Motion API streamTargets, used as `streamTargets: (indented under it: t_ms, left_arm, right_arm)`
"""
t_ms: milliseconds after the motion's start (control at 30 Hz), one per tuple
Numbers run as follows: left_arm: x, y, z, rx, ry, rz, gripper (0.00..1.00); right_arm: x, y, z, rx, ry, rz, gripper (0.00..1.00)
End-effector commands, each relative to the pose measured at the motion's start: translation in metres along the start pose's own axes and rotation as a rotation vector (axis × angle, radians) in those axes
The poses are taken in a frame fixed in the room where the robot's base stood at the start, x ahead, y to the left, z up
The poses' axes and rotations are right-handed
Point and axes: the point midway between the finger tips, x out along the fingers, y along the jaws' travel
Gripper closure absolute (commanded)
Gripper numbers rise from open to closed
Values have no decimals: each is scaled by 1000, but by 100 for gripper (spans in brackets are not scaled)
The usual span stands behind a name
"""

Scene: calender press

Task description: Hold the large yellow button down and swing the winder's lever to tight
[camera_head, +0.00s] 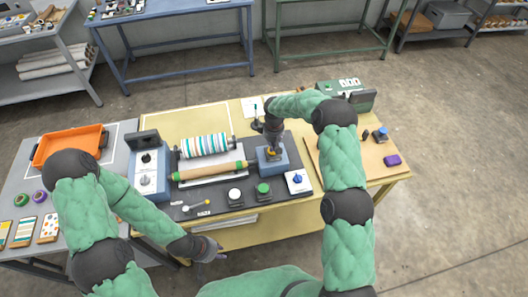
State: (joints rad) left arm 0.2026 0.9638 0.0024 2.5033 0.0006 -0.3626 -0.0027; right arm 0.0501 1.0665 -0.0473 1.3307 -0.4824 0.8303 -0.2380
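A blue box (280,165) stands at the right of the dark machine base, with a yellow button (271,154) on top. My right gripper (272,148) points down onto it and covers most of the button. I cannot tell whether it touches or presses the button, or whether its fingers are open. My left gripper (208,256) is low at the front table edge, apart from the lever. Its finger opening is unclear.
Rollers (204,146) lie across the base behind a white button (234,194), a green button (263,188) and a blue knob (297,179). A blue-grey control box (149,175) stands left.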

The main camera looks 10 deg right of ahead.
Motion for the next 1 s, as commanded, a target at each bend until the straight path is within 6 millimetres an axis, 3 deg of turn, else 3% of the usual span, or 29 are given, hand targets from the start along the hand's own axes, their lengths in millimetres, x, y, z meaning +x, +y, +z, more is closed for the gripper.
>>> streamTargets:
  t_ms: [33,367,667,1000]
  left_arm:
    - [0,0,0,0,0,0,97]
    - [4,5,-8,2,58,-12,100]
    - [4,16,-39,19,346,-87,100]
    - [-29,20,-65,99,723,-210,100]
  right_arm:
    - [7,-4,4,-3,-13,-8,100]
    - [8,-5,5,-3,-15,-10,100]
    - [9,-6,5,-3,-17,-11,100]
    - [10,-6,6,-4,-18,-12,100]
